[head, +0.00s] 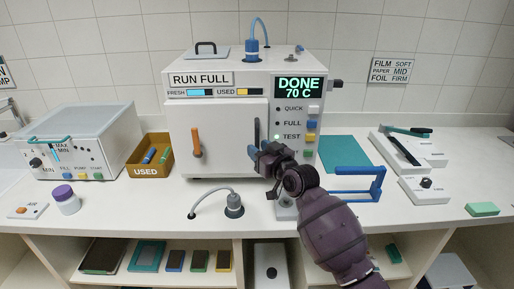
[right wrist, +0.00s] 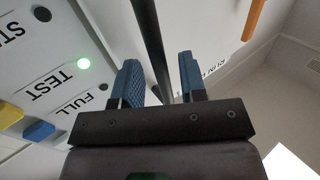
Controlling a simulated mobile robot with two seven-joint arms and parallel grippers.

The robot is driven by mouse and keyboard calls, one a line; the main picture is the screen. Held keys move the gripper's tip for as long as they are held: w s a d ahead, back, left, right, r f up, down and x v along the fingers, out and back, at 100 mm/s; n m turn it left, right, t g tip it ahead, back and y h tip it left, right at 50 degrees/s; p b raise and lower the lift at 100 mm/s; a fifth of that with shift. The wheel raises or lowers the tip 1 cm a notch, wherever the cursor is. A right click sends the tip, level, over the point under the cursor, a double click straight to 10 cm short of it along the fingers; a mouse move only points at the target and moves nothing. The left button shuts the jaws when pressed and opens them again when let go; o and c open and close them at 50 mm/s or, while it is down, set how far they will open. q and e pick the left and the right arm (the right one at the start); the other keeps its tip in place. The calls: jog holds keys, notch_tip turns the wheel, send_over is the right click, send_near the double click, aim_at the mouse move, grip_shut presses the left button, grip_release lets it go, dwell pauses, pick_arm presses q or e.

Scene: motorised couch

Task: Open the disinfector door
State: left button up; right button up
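The disinfector is a white box (head: 232,83) on the counter in the head view, with a display reading "DONE 70 C". Its pale door (head: 222,150) looks closed. An orange lever (head: 196,142) hangs upright on the door's left part. A dark vertical handle (head: 257,132) is at the door's right edge; it also shows as a dark bar (right wrist: 152,40) in the right wrist view. My right gripper (head: 262,153) is at the handle's lower end. Its blue fingers (right wrist: 161,82) are apart, with the bar running between them. My left gripper is not in view.
Buttons (head: 313,123) line the panel right of the door, close to my right gripper. A grey plug with a cable (head: 234,205) stands on the counter before the door. A "USED" bin (head: 148,170) is at left, a blue frame (head: 358,184) at right.

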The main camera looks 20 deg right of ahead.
jog(key=shift+w+a, duration=0.25)
jog(key=shift+w, duration=0.4)
jog(key=shift+c, duration=0.2)
grip_shut()
